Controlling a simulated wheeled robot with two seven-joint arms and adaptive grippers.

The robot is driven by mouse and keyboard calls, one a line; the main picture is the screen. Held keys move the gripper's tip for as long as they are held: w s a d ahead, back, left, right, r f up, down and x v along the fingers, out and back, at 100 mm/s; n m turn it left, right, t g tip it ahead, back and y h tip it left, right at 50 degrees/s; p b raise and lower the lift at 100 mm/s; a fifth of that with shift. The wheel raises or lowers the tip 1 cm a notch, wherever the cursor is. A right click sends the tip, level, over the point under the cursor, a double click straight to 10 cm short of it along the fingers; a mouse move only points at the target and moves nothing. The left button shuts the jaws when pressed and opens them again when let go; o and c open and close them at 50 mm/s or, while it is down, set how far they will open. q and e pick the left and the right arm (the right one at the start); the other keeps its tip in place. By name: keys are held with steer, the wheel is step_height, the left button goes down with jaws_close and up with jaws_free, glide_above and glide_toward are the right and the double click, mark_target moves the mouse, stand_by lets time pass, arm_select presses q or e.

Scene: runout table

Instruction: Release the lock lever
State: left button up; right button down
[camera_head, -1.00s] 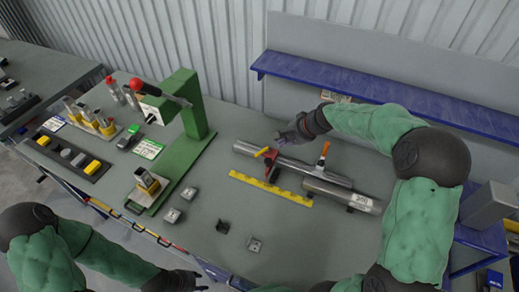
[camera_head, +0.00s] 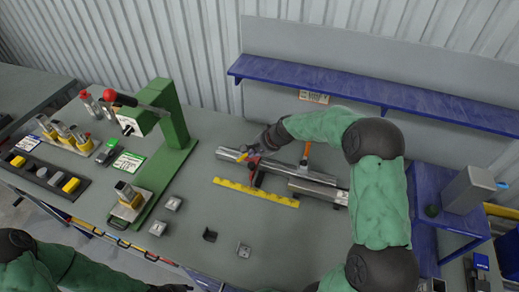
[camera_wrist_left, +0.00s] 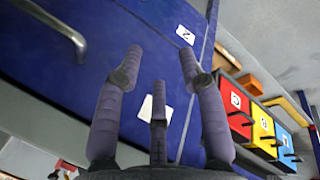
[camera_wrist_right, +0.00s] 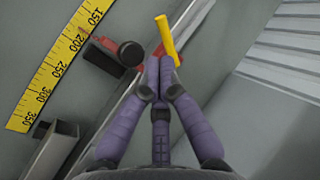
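The yellow lever (camera_head: 243,157) stands on a red clamp (camera_head: 254,171) over a metal bar near the back of the table. The right wrist view shows the yellow lever (camera_wrist_right: 166,36) just beyond my right fingertips. My right gripper (camera_wrist_right: 160,62) has its fingers drawn together at the lever's lower end; whether the lever is pinched or only touched is hidden. In the head view my right gripper (camera_head: 256,145) is just right of the lever. An orange-handled lever (camera_head: 307,149) stands upright farther right. My left gripper (camera_wrist_left: 156,75) is open and empty before a blue cabinet front.
A yellow ruler (camera_head: 256,193) lies in front of the bar. A green press (camera_head: 178,125) stands to the left. Several small metal blocks are on the grey tabletop (camera_head: 190,240). A blue shelf (camera_head: 350,94) runs behind. Coloured bins (camera_wrist_left: 262,125) show in the left wrist view.

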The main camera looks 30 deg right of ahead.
mark_target(242, 158)
steer(key=shift+x, duration=2.6)
steer(key=shift+a+m+h+p, duration=0.1)
steer(key=shift+m+h+p, duration=0.2)
steer(key=shift+p, duration=0.1)
steer(key=shift+w+a+m+h+p, duration=0.3)
steer(key=shift+m+p, duration=0.4)
steer(key=shift+p, duration=0.95)
steer(key=w+m+h+p, duration=0.1)
steer(key=m+h+p, duration=0.1)
steer(key=p, duration=0.3)
steer(key=w+m+h+p, duration=0.2)
steer(key=m+p, duration=0.3)
steer(key=w+a+m+h+p, duration=0.1)
steer(key=w+m+h+p, duration=0.1)
steer(key=p, duration=0.3)
steer(key=shift+f+m, duration=0.1)
steer(key=shift+m, duration=0.8)
steer(key=shift+s+d, duration=0.15)
